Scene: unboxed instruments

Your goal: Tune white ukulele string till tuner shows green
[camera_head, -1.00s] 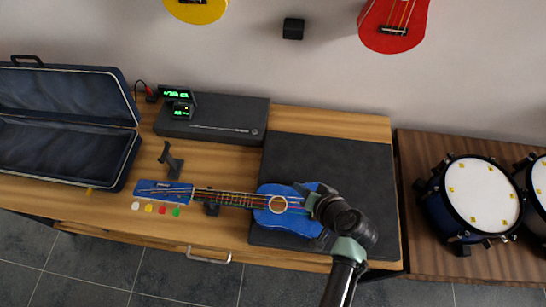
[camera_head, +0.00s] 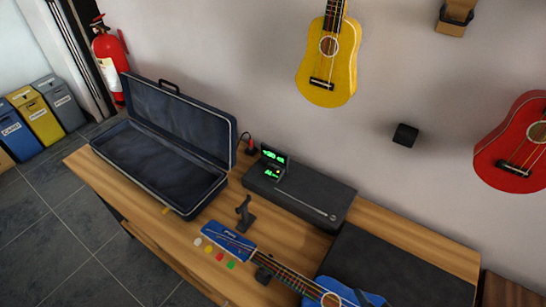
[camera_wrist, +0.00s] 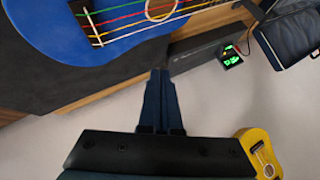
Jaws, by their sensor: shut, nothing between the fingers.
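The blue ukulele (camera_head: 338,286) lies with its body on a dark mat and its headstock (camera_head: 228,238) to the left. White (camera_head: 197,241), yellow, red and green pegs line the headstock's near side. The tuner (camera_head: 274,157) at the back of the table shows lit green figures, too small to read. In the wrist view, the ukulele body (camera_wrist: 80,30) fills the upper left with its coloured strings, and the tuner (camera_wrist: 230,56) glows green at upper right. My gripper (camera_wrist: 160,72) is shut and empty, apart from the ukulele in the picture.
A dark stand (camera_head: 244,211) rises just behind the headstock. An open case (camera_head: 170,160) lies on the left of the table. A long black box (camera_head: 310,198) sits at the back. Yellow (camera_head: 325,75) and red (camera_head: 512,150) ukuleles hang on the wall.

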